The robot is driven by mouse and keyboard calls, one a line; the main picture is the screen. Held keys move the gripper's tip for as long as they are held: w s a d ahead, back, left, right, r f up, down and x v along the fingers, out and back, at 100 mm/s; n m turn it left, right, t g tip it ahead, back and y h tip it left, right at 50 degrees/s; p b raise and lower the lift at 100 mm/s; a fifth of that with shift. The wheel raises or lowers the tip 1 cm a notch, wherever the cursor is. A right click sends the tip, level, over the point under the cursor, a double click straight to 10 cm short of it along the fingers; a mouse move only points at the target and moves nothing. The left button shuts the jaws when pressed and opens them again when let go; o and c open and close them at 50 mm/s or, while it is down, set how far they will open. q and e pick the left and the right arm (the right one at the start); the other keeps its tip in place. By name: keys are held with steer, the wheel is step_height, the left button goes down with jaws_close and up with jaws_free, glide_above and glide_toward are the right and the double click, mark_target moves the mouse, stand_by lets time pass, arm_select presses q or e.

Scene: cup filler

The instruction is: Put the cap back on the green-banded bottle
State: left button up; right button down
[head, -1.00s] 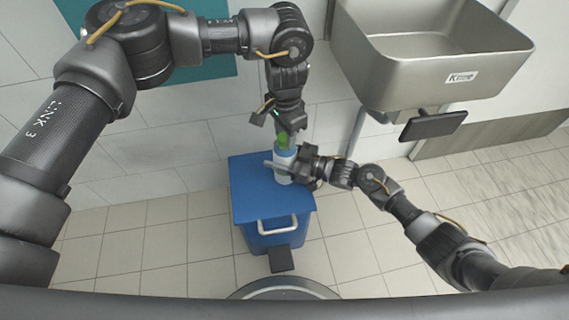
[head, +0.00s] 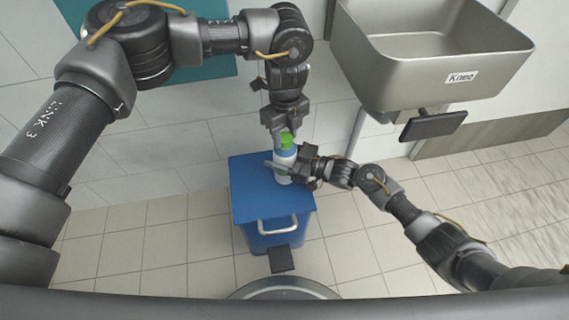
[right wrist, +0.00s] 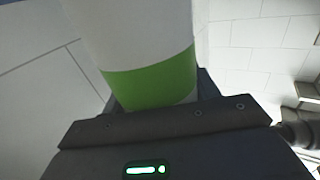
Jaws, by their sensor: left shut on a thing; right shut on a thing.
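The bottle is white with a green band (right wrist: 152,80) in the right wrist view. In the head view the bottle (head: 284,156) stands upright over the blue bin's lid. My right gripper (head: 287,169) is shut on its body from the right. The green cap (head: 286,140) is at the bottle's top, in line with it; I cannot tell whether it is seated or only touching. My left gripper (head: 279,134) comes down from above and is shut on the cap, its fingers partly behind it.
The blue bin (head: 250,205) with a light handle and a dark pedal (head: 282,259) stands below the bottle. A steel sink (head: 430,60) with a dark knee plate (head: 433,124) hangs on the wall at the upper right. The tiled floor on both sides is clear.

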arm_select(q)
steer(key=m, duration=1.8)
steer(key=shift+m, duration=0.3)
steer(key=o, duration=1.1)
steer(key=shift+r, duration=2.25)
